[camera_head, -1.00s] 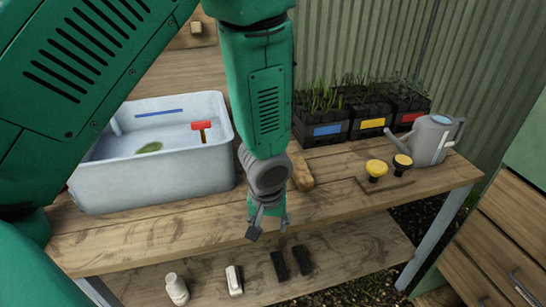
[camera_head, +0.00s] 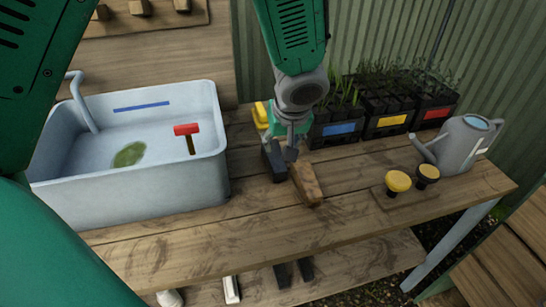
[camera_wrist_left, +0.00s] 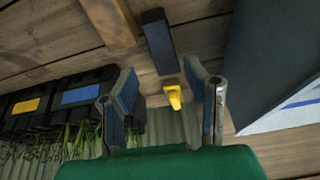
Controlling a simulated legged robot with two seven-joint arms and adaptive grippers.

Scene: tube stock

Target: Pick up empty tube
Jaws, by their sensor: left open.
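A dark, narrow, box-shaped tube (camera_head: 275,167) is on the bench left of a wooden block. It also shows in the left wrist view (camera_wrist_left: 159,42), just beyond my fingertips. Whether it is empty cannot be seen. My left gripper (camera_head: 287,153) is open above the bench, close to the tube and partly covering it in the head view. In the left wrist view its two fingers (camera_wrist_left: 162,78) are spread apart with nothing between them that I can tell is held. My right gripper is not in view.
The wooden block (camera_head: 307,185) lies close on the right. A yellow object (camera_head: 261,114) stands behind. A grey tub (camera_head: 215,170) with a red-headed tool (camera_head: 187,130) is left. Plant crates (camera_head: 338,140), yellow-topped tools (camera_head: 398,182) and a watering can (camera_head: 457,150) are right.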

